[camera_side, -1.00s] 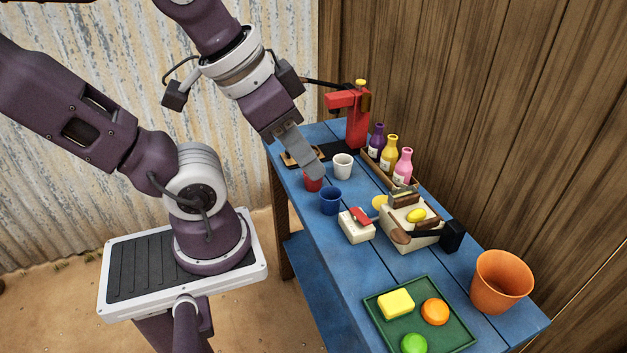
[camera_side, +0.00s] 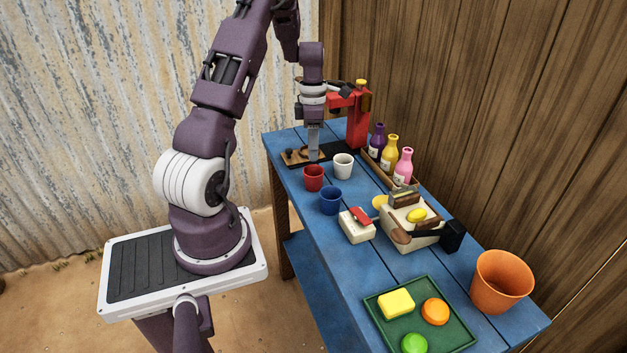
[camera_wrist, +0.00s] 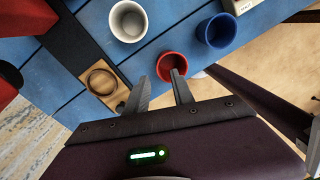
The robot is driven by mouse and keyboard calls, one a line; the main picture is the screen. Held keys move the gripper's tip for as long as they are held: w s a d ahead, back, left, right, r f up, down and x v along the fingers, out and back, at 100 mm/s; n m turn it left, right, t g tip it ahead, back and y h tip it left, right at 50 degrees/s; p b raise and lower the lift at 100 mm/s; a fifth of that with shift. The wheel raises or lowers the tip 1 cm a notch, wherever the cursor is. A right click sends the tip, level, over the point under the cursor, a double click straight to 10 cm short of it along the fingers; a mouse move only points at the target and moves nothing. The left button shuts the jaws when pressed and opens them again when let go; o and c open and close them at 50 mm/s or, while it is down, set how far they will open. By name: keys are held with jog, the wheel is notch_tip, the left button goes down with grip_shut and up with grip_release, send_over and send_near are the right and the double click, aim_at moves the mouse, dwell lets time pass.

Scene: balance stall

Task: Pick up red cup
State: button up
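The red cup (camera_side: 313,178) stands upright on the blue table, left of the white cup (camera_side: 343,166) and behind the blue cup (camera_side: 330,200). In the wrist view the red cup (camera_wrist: 171,66) is just beyond my fingertips, by the right finger. My gripper (camera_wrist: 157,84) is open, with a gap between its two fingers and nothing held. In the side view my gripper (camera_side: 313,158) points down beyond the red cup, near the wooden tray. The white cup (camera_wrist: 128,21) and blue cup (camera_wrist: 217,31) also show in the wrist view.
A wooden tray (camera_side: 293,158) and a red press (camera_side: 357,120) are at the far end. Several bottles stand in a rack (camera_side: 370,160). A white box (camera_side: 356,230), a scale-like device (camera_side: 405,234), a green tray (camera_side: 457,331) and an orange bucket (camera_side: 502,281) are nearer.

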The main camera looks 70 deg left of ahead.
aim_at(313, 166)
jog(key=f, duration=0.6)
jog(key=shift+d, duration=0.2)
grip_shut()
